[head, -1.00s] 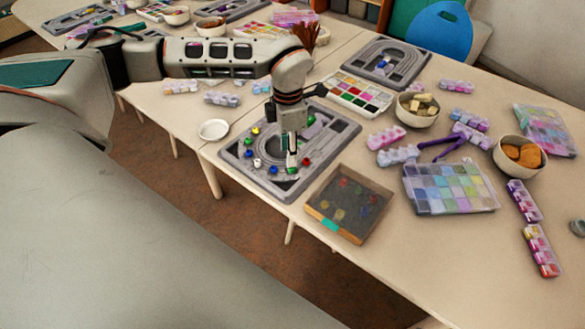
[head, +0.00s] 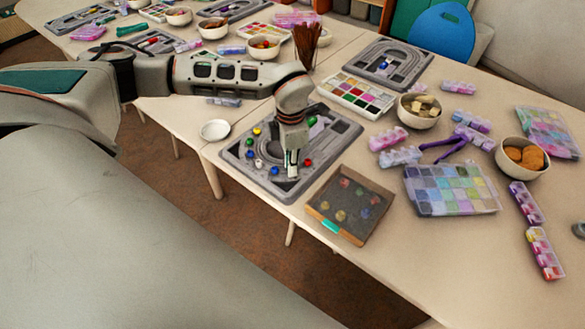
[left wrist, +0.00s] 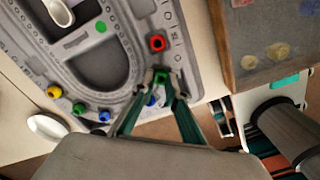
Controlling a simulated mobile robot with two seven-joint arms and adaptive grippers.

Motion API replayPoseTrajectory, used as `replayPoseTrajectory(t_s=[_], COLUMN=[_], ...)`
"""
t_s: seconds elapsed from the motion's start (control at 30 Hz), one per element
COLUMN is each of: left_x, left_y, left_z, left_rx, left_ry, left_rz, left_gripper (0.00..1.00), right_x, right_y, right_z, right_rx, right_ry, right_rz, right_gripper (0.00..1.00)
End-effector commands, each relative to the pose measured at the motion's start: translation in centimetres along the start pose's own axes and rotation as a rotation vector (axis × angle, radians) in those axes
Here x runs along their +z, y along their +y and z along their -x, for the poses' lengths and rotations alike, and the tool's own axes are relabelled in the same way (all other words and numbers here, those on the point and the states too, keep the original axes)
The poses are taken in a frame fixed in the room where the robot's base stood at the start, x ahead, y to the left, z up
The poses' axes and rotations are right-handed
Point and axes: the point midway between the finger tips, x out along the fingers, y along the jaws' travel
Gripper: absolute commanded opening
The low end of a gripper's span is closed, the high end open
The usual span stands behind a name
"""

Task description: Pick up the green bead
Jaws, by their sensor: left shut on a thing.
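My left gripper (head: 292,170) is over the near right part of a grey bead board (head: 232,158), fingers pointing down. In the left wrist view its fingertips (left wrist: 161,78) are closed on a green bead (left wrist: 162,76), mostly hidden by the fingers. I cannot tell whether the bead touches the board. A red bead (left wrist: 157,43) sits on the board just beside the fingertips; it also shows in the head view (head: 308,162). Another green bead (left wrist: 79,108) lies between a yellow bead (left wrist: 54,91) and a blue bead (left wrist: 104,116). My right gripper is not in view.
A shallow open box (head: 322,223) with several beads stands just right of the board. A white dish (head: 215,130) is at its left. A paint tray (head: 357,96), bowls (head: 419,110) and a lidded bead case (head: 452,188) lie further right.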

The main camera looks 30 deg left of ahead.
Motion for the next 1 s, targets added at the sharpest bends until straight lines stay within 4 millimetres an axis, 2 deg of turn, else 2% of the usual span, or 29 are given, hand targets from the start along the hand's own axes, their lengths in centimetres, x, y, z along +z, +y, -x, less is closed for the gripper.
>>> replayPoseTrajectory(t_s=[0.27, 0.47, 0.57, 0.8, 1.0], left_x=[0.0, 0.1, 0.1, 0.1, 0.1], left_y=[0.0, 0.1, 0.1, 0.1, 0.1], left_z=[0.6, 3.1, 5.3, 12.0, 16.6], left_rx=[0.001, 0.002, 0.004, 0.004, 0.003], left_ry=[-0.001, -0.003, -0.005, -0.006, -0.004], left_rz=[0.000, 0.001, 0.001, 0.000, 0.000], left_gripper=[0.08, 0.08, 0.08, 0.08, 0.08], right_x=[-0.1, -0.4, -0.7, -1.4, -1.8], right_y=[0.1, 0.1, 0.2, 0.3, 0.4], right_z=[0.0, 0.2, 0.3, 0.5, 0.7], right_rx=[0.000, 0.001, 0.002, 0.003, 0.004], right_ry=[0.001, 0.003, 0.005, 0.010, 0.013], right_rz=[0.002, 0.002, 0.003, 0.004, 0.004], right_gripper=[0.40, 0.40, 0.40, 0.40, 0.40])
